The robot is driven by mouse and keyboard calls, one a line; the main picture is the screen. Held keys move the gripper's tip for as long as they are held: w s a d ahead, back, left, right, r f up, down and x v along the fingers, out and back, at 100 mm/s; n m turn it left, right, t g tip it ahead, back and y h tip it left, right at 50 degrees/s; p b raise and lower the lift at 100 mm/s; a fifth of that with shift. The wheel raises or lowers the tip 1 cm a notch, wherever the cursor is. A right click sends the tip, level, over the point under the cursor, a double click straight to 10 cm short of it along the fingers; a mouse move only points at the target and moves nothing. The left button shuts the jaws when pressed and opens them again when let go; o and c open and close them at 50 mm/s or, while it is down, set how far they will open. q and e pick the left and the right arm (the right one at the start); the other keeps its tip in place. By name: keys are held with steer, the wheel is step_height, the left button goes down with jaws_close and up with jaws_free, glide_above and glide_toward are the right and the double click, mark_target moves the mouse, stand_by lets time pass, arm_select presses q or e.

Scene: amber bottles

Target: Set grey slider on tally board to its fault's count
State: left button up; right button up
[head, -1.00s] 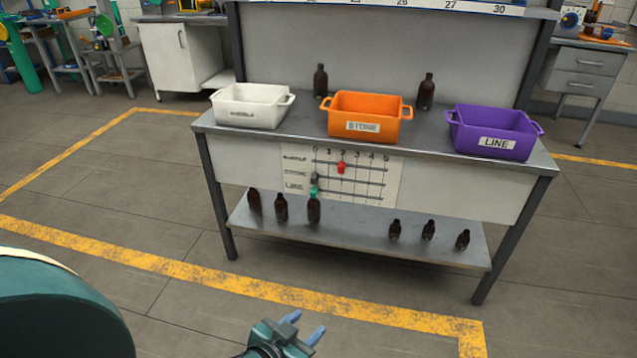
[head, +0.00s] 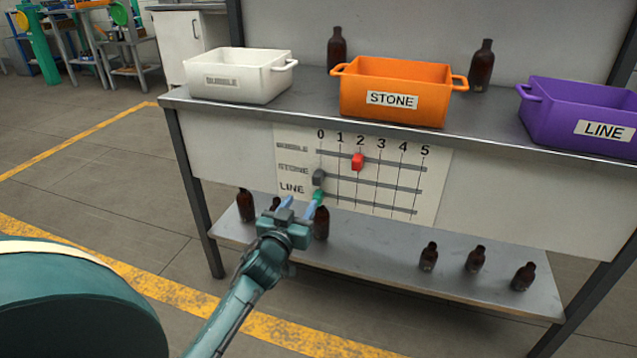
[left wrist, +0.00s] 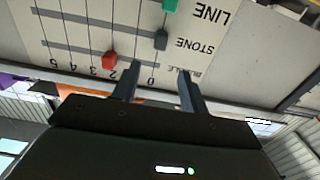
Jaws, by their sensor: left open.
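The tally board (head: 390,190) is on the bench front, with rows BUBBLE, STONE and LINE and columns 0 to 5. The grey slider (head: 318,177) sits at 0 on the STONE row. The red slider (head: 357,162) is at 2 on the BUBBLE row. The green slider (head: 319,195) is at 0 on the LINE row. My left gripper (head: 302,204) is open and empty, in front of the board's lower left. In the left wrist view, upside down, the grey slider (left wrist: 162,40) appears beyond the gap between the fingers, apart from them. My right gripper is out of view.
A white bin (head: 240,88), an orange STONE bin (head: 400,118) and a purple LINE bin (head: 570,125) stand on the bench. Two amber bottles stand behind them. Several bottles stand on the lower shelf (head: 380,262), some close behind my left gripper.

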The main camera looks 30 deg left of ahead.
mark_target(316, 180)
arm_select(q)
steer(key=b+x, duration=0.3)
steer(key=x, duration=0.8)
steer(key=shift+w, duration=0.3)
steer(key=shift+c, duration=0.5)
jaws_close()
